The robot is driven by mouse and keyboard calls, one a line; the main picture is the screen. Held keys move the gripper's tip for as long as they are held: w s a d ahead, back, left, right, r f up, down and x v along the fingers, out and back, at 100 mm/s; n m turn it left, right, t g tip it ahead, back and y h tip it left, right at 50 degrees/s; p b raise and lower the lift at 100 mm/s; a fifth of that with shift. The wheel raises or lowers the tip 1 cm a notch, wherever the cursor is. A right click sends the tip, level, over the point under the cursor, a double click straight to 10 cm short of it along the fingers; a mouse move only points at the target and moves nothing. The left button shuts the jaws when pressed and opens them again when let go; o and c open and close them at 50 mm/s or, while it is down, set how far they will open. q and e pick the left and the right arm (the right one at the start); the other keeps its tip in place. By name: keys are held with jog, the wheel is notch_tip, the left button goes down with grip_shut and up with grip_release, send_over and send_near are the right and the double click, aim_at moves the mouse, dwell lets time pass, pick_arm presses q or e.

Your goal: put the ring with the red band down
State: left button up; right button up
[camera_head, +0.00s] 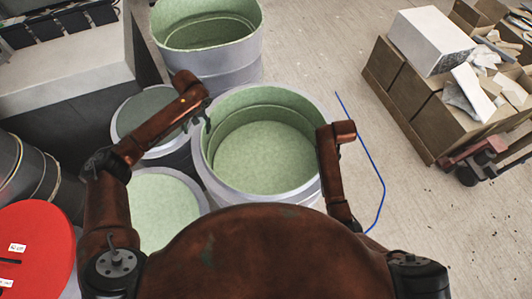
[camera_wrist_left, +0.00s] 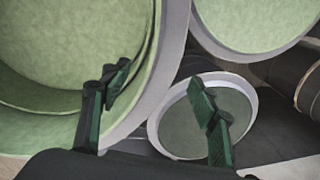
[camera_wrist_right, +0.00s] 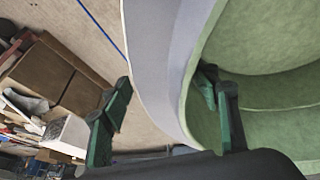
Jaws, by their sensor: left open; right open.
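A large round grey-walled piece (camera_head: 312,170) with a pale green inside stands in the middle of the head view. No red band shows on it, so I cannot tell if it is the named ring. My left gripper (camera_head: 200,118) is open at its upper-left rim. In the left wrist view its fingers (camera_wrist_left: 162,85) spread across the rim, one over the green inside, one outside. My right gripper is hidden behind its arm in the head view. In the right wrist view it is open (camera_wrist_right: 165,80), its fingers either side of the rim. Contact cannot be judged.
Another tall green-lined mould (camera_head: 235,68) stands behind. Two smaller round ones, a darker one (camera_head: 150,108) and a pale one (camera_head: 160,205), stand left. A red disc (camera_head: 35,240) is at lower left. Cardboard boxes (camera_head: 385,68) are at right. A blue line marks the clear floor (camera_head: 315,60).

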jog(key=shift+s+r, duration=0.1)
jog(key=shift+r, duration=0.2)
pick_arm(q)
notch_tip(320, 180, up, 3)
jog(key=shift+d+f, duration=0.1)
jog(key=shift+f, duration=0.1)
pick_arm(e)
jog(key=v, duration=1.1)
jog(key=shift+r, duration=0.15)
